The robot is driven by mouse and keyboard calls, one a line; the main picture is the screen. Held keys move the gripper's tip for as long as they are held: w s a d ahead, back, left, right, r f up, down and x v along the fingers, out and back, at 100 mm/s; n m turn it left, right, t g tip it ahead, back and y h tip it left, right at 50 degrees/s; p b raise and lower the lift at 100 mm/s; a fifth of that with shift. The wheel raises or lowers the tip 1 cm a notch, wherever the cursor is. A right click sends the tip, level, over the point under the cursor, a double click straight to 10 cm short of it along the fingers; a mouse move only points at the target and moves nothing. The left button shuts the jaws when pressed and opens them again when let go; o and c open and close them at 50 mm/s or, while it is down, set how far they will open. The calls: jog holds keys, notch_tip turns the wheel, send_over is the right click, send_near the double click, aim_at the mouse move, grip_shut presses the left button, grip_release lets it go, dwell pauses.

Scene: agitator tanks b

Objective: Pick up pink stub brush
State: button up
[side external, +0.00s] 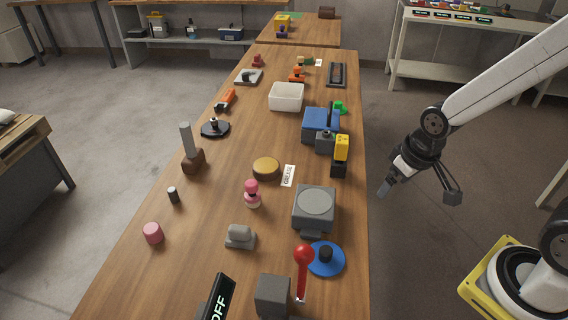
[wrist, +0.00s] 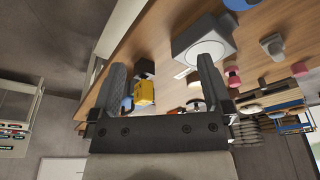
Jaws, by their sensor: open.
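A pink piece with a rounded knob and a pale base, which looks like the pink stub brush (side external: 252,193), stands upright mid-table in the side view. It also shows small and pink in the wrist view (wrist: 232,75), right of my right-hand finger. My gripper (side external: 419,191) is open and empty, off the table's right edge, well to the right of the brush. In the wrist view my gripper's two fingers (wrist: 161,72) stand wide apart with nothing held between them.
A grey box with a round top (side external: 314,206) and a yellow-and-black item (side external: 340,152) stand between my gripper and the brush. A red-knobbed lever (side external: 303,256), blue disc (side external: 338,266), brown round tin (side external: 266,169) and plain pink cylinder (side external: 153,233) are around.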

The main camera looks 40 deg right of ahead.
jog(key=n+g+y, duration=0.2)
jog(key=n+y, duration=0.2)
jog(key=n, duration=1.3)
send_near(255, 180)
notch_tip(255, 180, down, 5)
jog(key=shift+w+a+f+n+g+y, duration=0.15)
jog(key=shift+a+n, duration=0.1)
jog(key=shift+a, duration=0.15)
jog(key=shift+w+a+n+g+y, duration=0.15)
jog(key=shift+a+n, duration=0.1)
jog(key=shift+a, duration=0.15)
jog(key=shift+x, duration=3.9)
jog(key=shift+s, duration=0.1)
jog(key=c, duration=1.3)
